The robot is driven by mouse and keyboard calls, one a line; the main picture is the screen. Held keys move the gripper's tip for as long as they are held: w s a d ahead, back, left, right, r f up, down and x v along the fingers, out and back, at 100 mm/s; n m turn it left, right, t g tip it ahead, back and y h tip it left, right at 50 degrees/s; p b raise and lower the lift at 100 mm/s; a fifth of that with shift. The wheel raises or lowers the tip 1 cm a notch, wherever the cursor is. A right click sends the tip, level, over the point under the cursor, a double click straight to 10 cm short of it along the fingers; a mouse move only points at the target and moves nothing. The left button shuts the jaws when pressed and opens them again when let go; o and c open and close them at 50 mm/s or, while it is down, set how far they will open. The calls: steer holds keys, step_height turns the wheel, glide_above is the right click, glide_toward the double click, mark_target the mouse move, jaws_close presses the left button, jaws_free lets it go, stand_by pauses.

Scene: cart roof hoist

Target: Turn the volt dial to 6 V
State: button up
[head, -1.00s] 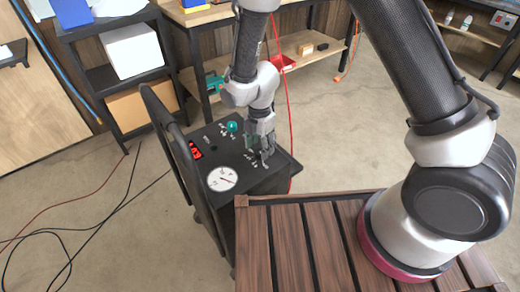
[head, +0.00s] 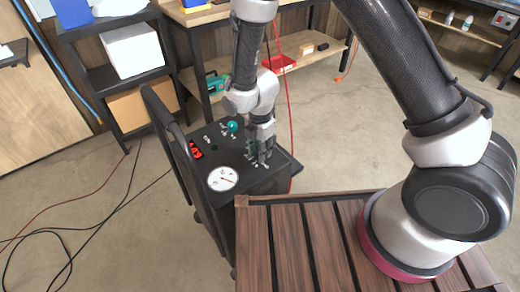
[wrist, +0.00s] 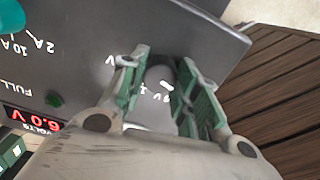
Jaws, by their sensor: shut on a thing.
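The volt dial (wrist: 160,78) is a dark round knob on the black top panel of the cart (head: 258,181). A short white mark shows beside it, between the fingers. My gripper (wrist: 163,60) has one green-padded finger on each side of the knob and is shut on it. In the head view my gripper (head: 259,162) points down at the panel's right part, and its fingers hide the dial. A red display (wrist: 36,120) by the word VOLTS appears to read 6.0 V in the wrist view. Printed voltage labels around the dial are partly covered.
A teal knob (head: 232,126) with amp labels and a round white gauge (head: 222,178) are on the same panel. The cart's black handle (head: 172,125) rises at left. A slatted wooden bench top (head: 290,245) is close in front.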

steer(key=shift+m, duration=0.4)
steer(key=m, duration=0.4)
steer(key=shift+m, duration=0.3)
steer(key=m, duration=0.4)
steer(key=shift+m, duration=0.3)
steer(key=o, duration=1)
steer(key=shift+o, duration=0.2)
step_height(320, 180, up, 12)
